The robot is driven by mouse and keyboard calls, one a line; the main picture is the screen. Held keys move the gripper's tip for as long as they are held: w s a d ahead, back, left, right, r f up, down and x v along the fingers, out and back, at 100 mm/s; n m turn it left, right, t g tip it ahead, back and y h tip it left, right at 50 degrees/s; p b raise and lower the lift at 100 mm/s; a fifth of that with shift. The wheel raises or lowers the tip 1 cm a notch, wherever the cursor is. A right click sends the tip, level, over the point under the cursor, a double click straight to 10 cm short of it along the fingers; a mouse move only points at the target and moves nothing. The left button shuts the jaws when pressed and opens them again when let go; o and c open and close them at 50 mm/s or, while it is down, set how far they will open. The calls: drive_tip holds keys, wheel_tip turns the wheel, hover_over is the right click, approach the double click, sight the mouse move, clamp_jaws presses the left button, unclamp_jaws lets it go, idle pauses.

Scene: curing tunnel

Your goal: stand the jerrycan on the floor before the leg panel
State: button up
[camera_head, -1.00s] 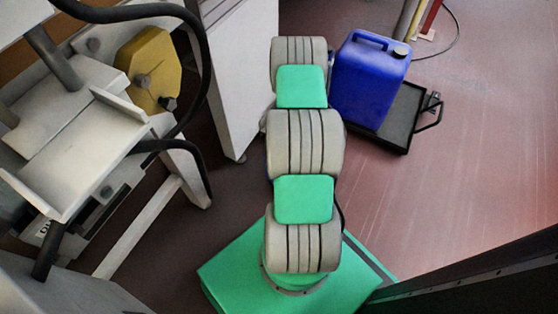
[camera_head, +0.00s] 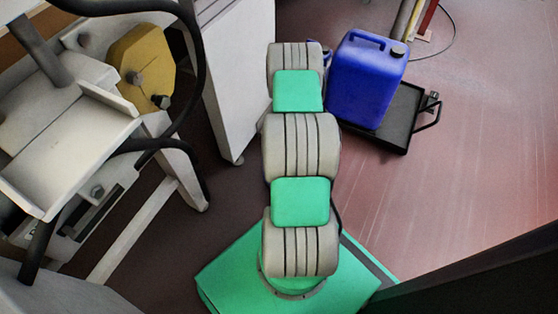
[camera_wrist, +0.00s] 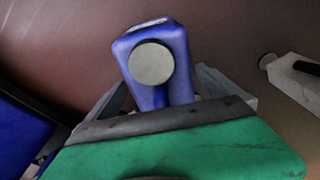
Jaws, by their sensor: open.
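In the wrist view a blue jerrycan (camera_wrist: 179,46) with a round pale cap shows between the two grey fingers of my gripper (camera_wrist: 170,92). The gripper is open, with a finger on either side of it. I cannot tell whether the fingers touch it or whether its base rests on the floor. In the head view my arm hides the gripper and this jerrycan. The white leg panel (camera_head: 222,80) stands left of my arm in the head view. A white leg with a round foot (camera_wrist: 296,78) shows at right in the wrist view.
A large blue canister (camera_head: 367,82) stands on a black wheeled tray (camera_head: 404,120) right of my arm; its blue side seems to show at left in the wrist view (camera_wrist: 18,135). A pale machine with a yellow part (camera_head: 143,65) stands at left.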

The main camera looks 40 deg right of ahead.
wheel_tip(320, 180, up, 12)
drive_tip(key=s+p, duration=0.1)
drive_tip(key=p, duration=0.4)
drive_tip(key=w+a+r, duration=0.2)
drive_tip(key=a+r, duration=0.4)
drive_tip(key=r, duration=0.2)
drive_tip(key=w+a+r, duration=0.2)
drive_tip(key=a+r, duration=0.4)
drive_tip(key=r, duration=0.3)
drive_tip(key=s+a+r, duration=0.5)
drive_tip(key=a+r, duration=0.1)
drive_tip(key=a, duration=0.1)
drive_tip(key=s+a+r+n, duration=0.1)
drive_tip(key=s+a+r, duration=0.4)
drive_tip(key=a+r, duration=0.2)
drive_tip(key=shift+s+a+r+t, duration=0.2)
drive_tip(key=shift+s+a+t, duration=0.1)
drive_tip(key=shift+a, duration=0.5)
